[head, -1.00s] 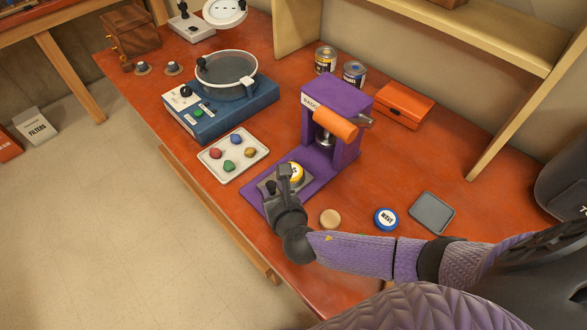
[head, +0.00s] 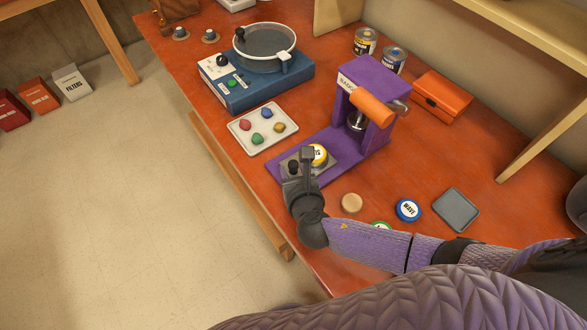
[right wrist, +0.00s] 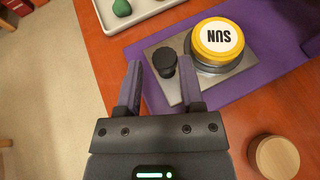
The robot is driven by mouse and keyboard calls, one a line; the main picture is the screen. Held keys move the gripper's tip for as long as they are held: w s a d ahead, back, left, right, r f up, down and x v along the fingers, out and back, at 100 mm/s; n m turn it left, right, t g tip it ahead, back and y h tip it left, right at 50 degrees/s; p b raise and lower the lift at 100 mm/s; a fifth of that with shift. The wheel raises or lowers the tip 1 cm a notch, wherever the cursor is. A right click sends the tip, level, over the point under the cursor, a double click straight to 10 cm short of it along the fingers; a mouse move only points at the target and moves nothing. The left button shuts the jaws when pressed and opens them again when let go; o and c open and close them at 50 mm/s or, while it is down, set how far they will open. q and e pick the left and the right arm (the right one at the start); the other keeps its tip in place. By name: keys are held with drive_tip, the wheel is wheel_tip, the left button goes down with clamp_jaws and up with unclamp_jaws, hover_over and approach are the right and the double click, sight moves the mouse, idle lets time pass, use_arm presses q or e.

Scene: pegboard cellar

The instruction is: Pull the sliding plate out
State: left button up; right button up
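The sliding plate (right wrist: 168,91) is a grey metal plate on the purple base of the press (head: 377,85). It has a black knob (right wrist: 165,60), which also shows in the head view (head: 293,167). A round yellow-topped piece marked SUN (right wrist: 218,42) sits on the plate; it also shows in the head view (head: 319,154). My right gripper (right wrist: 159,64) is open, with its fingertips on either side of the knob and a visible gap. In the head view the right gripper (head: 299,170) partly hides the plate. My left gripper is out of view.
A white tray with coloured pieces (head: 246,140) and a blue machine (head: 235,95) stand left of the press. A wooden disc (head: 351,203), a blue WAVE piece (head: 408,210) and a grey tray (head: 456,209) lie to the right. An orange box (head: 443,97) stands behind.

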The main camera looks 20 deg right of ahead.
drive_tip(key=p+v, duration=0.2)
drive_tip(key=v, duration=0.6)
drive_tip(key=shift+s+r, duration=0.15)
drive_tip(key=shift+s, duration=0.2)
drive_tip(key=shift+s+r, duration=0.15)
drive_tip(key=shift+s, duration=0.3)
